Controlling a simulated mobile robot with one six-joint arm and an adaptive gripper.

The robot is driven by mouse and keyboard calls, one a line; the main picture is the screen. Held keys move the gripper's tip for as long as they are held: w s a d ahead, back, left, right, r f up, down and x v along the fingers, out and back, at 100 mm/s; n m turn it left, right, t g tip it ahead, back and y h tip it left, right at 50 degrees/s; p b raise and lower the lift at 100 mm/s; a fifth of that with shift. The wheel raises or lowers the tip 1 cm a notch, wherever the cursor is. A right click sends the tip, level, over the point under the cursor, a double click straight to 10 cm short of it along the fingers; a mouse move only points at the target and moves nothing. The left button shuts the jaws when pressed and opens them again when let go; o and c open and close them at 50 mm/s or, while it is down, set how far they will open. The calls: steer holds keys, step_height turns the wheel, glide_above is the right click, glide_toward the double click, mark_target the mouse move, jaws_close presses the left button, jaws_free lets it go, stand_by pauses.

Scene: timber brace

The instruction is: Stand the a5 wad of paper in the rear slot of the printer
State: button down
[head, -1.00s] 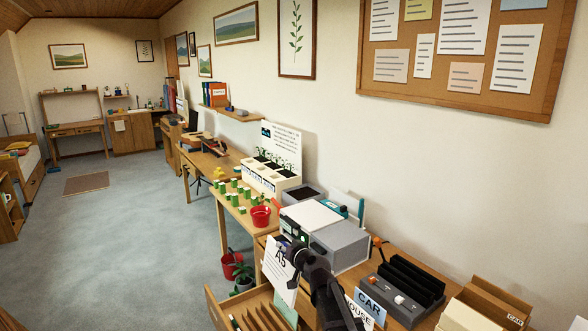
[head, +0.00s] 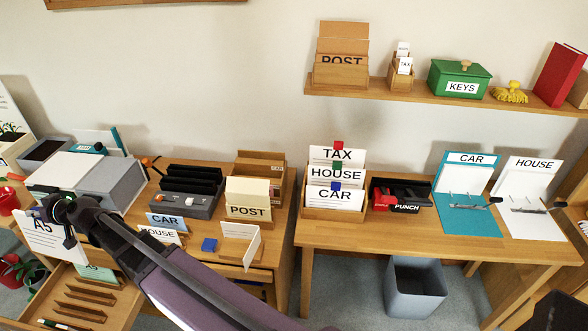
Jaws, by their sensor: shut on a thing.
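The A5 wad of paper (head: 44,238) is a white stack marked "A5", hanging upright and slightly tilted at the left of the head view. My gripper (head: 66,212) is dark and shut on the wad's upper right part, covering some of it. The printer (head: 118,184) looks to be the grey and white box just behind my gripper, on the desk. The wad is in front of it and apart from its rear. I cannot make out the rear slot. A pale upright sheet (head: 98,137) and a teal item (head: 90,149) show at the back.
An open drawer (head: 85,302) with wooden dividers and a greenish A5 card (head: 97,273) lies below the wad. A grey sorter (head: 185,203) with black slots, and CAR and HOUSE cards, stand right of the printer. My arm crosses the desk front. A wall is behind.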

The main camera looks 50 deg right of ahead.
step_height(320, 180, up, 14)
steer(key=p, duration=1.3)
steer(key=shift+r, duration=0.25)
steer(key=shift+d, duration=0.1)
